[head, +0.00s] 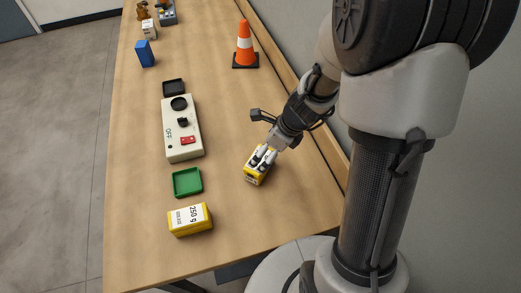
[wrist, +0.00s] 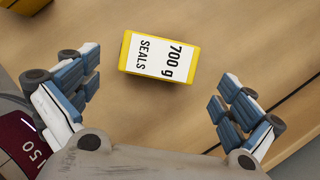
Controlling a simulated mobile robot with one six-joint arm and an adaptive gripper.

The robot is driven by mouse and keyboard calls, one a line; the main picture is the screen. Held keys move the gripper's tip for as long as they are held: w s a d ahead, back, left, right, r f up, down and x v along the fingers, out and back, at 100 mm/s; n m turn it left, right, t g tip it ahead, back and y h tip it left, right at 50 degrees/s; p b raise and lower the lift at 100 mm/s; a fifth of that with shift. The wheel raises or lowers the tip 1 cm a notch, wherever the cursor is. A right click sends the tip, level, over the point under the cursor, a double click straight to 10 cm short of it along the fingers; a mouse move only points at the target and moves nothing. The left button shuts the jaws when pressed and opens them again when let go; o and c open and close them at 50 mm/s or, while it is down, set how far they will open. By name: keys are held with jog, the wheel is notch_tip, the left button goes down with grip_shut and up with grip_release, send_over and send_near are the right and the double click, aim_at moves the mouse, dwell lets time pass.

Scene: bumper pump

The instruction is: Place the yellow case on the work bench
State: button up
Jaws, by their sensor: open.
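A yellow case (head: 254,178) with a white label stands on the work bench (head: 225,225), right of the green tray. In the wrist view this yellow case (wrist: 123,52) is labelled "700 g SEALS". My gripper (head: 264,157) is open just above it, its fingers partly covering its top in the head view. In the wrist view my gripper (wrist: 158,95) has its fingers spread wide, one on either side of the case, with gaps. A second yellow case (head: 190,220), marked "250 g", sits at the near end of the bench.
A green tray (head: 187,183), a beige control box (head: 182,130) marked "OFF" and a black tray (head: 173,87) line the left side. A blue box (head: 145,54) and an orange cone (head: 244,46) stand farther back. The bench between control box and cone is clear.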

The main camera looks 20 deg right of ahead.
jog(key=s+a+r+n+p, duration=0.1)
jog(key=s+a+r+n, duration=0.1)
jog(key=s+r+n, duration=0.4)
jog(key=s+a+r+n+p, duration=0.1)
jog(key=s+a+r+n, duration=0.1)
jog(key=r+n, duration=0.7)
jog(key=s+d+r+n+t+h, duration=0.1)
jog(key=s+d+r+n+h, duration=0.1)
jog(key=s+r+n, duration=0.6)
jog(key=s+n+h, duration=0.1)
jog(key=s+n, duration=0.2)
jog(key=n, duration=0.1)
jog(key=shift+s+r, duration=0.15)
jog(key=shift+s, duration=0.05)
jog(key=shift+f+b, duration=0.4)
jog(key=shift+b, duration=0.1)
jog(key=shift+r, duration=0.1)
jog(key=shift+c, duration=0.5)
